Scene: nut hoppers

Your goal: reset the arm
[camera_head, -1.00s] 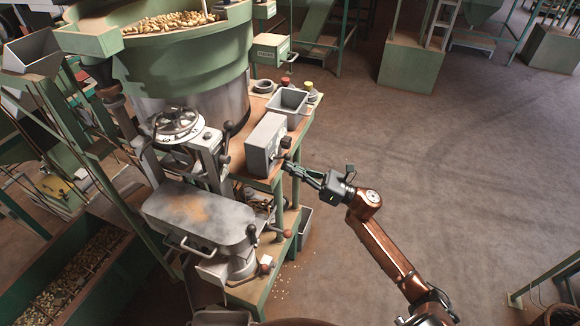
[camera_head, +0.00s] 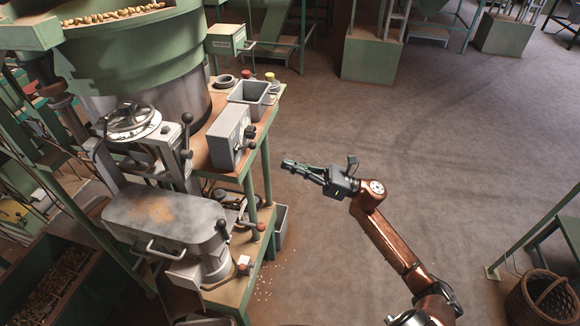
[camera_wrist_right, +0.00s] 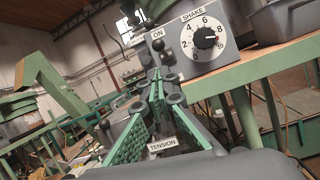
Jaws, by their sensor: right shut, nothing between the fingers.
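My right gripper (camera_head: 287,164) is shut and empty in the head view. It hangs over open floor, to the right of the grey control box (camera_head: 230,137) on the green workbench and apart from it. In the right wrist view the shut fingers (camera_wrist_right: 172,90) point towards the machine. There the control box (camera_wrist_right: 200,42) shows a black SHAKE knob (camera_wrist_right: 205,38) with a numbered dial. Its pointer sits near the upper numbers; the exact setting is hard to read. My left gripper is not in view.
A grey bin (camera_head: 250,93) stands on the workbench behind the box. The machine with a handwheel (camera_head: 130,120) and a grey flat cover (camera_head: 160,212) stands at left. A wicker basket (camera_head: 542,298) is at lower right. The floor (camera_head: 320,240) around my right arm is clear.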

